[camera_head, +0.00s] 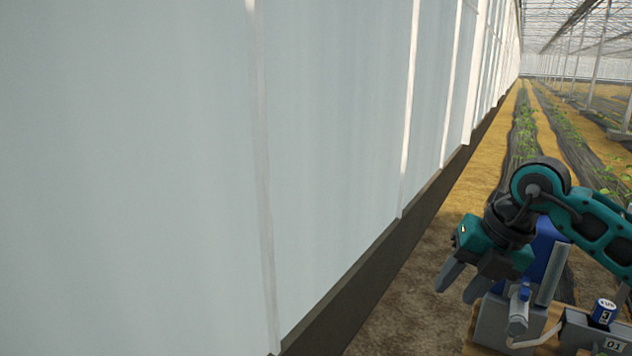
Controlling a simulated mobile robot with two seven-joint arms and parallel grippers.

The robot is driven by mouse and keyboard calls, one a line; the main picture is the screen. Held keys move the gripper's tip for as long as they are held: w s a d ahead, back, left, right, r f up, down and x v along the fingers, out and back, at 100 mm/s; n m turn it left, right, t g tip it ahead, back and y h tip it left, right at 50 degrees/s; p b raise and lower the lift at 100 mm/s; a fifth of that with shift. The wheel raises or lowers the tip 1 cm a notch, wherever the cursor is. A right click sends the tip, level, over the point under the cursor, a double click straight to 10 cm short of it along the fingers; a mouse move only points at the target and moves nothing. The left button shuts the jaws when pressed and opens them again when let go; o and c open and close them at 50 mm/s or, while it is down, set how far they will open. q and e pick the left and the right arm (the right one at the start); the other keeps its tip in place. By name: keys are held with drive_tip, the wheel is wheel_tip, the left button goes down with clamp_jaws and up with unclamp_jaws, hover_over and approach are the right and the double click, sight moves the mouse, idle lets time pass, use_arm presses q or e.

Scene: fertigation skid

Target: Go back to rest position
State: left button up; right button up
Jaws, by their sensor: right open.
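My right gripper (463,282) hangs at the lower right, its two grey fingers parted and pointing down to the left. I see nothing between the fingers. Its teal and black arm comes in from the right edge. The gripper shows in front of the equipment at the lower right, and I cannot tell how far apart they are. My left gripper is not in view.
A translucent greenhouse wall (140,180) fills the left. At the lower right are a blue panel (546,255), a small blue can (603,312) and a plate marked 01 (614,345). Plant rows (525,130) run away behind. Bare soil (400,315) lies along the wall.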

drive_tip(key=s+a+f+y, duration=0.1)
drive_tip(key=s+a+y, duration=0.2)
drive_tip(key=a+y, duration=0.55)
drive_tip(key=s+a+f+y, duration=0.1)
drive_tip(key=s+a+y, duration=0.4)
drive_tip(key=a, duration=0.6)
drive_tip(key=w+d+f+m+t+h, duration=0.1)
drive_tip(key=d+f+m+t+h, duration=0.3)
drive_tip(key=m+t, duration=0.5)
drive_tip(key=w+d+f+m+t+h, duration=0.25)
drive_tip(key=f+m+t, duration=0.3)
drive_tip(key=m, duration=0.65)
drive_tip(key=s+d+f+m+g+h, duration=0.3)
drive_tip(key=s+f+m+h, duration=0.1)
drive_tip(key=s+f, duration=0.3)
drive_tip(key=s+d+f+m+g+h, duration=0.3)
drive_tip(key=s+f, duration=0.3)
drive_tip(key=f, duration=0.5)
drive_tip(key=shift+s+d+f+m+h, duration=0.3)
drive_tip(key=shift+s+f+m+h, duration=0.15)
drive_tip(key=shift+m, duration=0.45)
drive_tip(key=shift+w+r, duration=0.1)
drive_tip(key=shift+r, duration=0.05)
